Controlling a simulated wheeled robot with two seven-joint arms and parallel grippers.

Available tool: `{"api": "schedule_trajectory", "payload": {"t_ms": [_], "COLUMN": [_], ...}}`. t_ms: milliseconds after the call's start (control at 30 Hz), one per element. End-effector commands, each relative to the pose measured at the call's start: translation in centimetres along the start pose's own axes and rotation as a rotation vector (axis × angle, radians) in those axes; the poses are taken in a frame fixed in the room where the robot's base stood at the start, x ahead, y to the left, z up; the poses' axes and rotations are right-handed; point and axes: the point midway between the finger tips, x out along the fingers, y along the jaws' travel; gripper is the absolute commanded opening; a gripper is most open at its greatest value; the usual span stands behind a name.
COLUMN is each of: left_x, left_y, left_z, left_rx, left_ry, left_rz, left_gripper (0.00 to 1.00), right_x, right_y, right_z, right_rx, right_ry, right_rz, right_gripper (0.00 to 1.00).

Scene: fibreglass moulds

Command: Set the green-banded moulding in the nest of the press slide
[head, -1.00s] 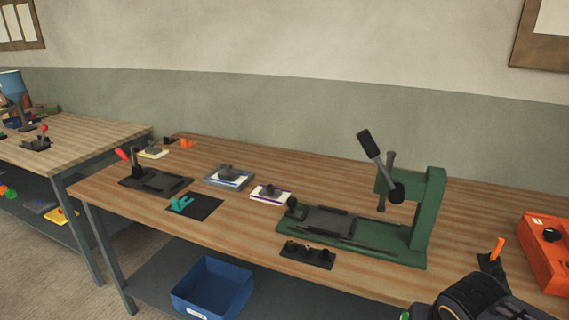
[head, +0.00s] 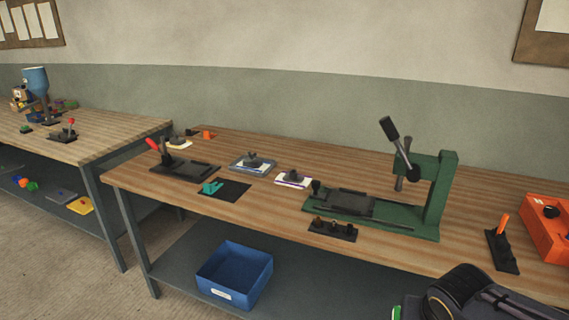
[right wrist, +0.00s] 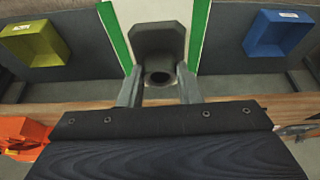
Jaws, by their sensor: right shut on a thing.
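The green-banded moulding (right wrist: 118,38) shows at the top of the right wrist view as a pale plate with green side bands and a grey boss (right wrist: 158,45) with a round hole. My right gripper (right wrist: 160,92) is shut on its grey boss. In the head view my right arm is at the bottom right corner, and its fingers are hidden or out of frame. The green press (head: 436,195) stands on the bench, with its dark slide (head: 350,203) at the left end of its base. The slide looks empty; details of the nest are too small to tell. My left gripper is not in view.
Left of the press lie a purple-edged piece (head: 293,180), a blue-edged piece (head: 252,164) and a red-handled fixture (head: 185,167). A black peg block (head: 333,230) is in front. An orange box (head: 546,225) and orange-handled lever (head: 502,250) are right. A blue bin (head: 234,275) sits below.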

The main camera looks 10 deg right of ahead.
Motion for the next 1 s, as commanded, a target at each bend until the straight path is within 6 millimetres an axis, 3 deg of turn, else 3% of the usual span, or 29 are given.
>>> {"api": "schedule_trajectory", "payload": {"t_ms": [367, 600, 800, 1000], "left_x": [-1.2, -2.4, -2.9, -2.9], "left_y": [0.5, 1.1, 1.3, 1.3], "left_z": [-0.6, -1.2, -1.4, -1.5], "left_rx": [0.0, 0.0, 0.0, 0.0], "left_ry": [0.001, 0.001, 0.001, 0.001], "left_rz": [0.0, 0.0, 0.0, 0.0], "left_gripper": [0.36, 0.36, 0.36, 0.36], "right_x": [2.8, 7.0, 9.8, 11.4], "right_y": [-4.8, -11.1, -14.9, -15.8], "right_z": [-3.5, -5.5, -5.6, -4.5], "right_rx": [-0.138, -0.3, -0.391, -0.422], "right_ry": [0.003, -0.001, -0.002, -0.005], "right_rz": [-0.05, -0.118, -0.163, -0.177], "right_gripper": [0.0, 0.0, 0.0, 0.0]}}
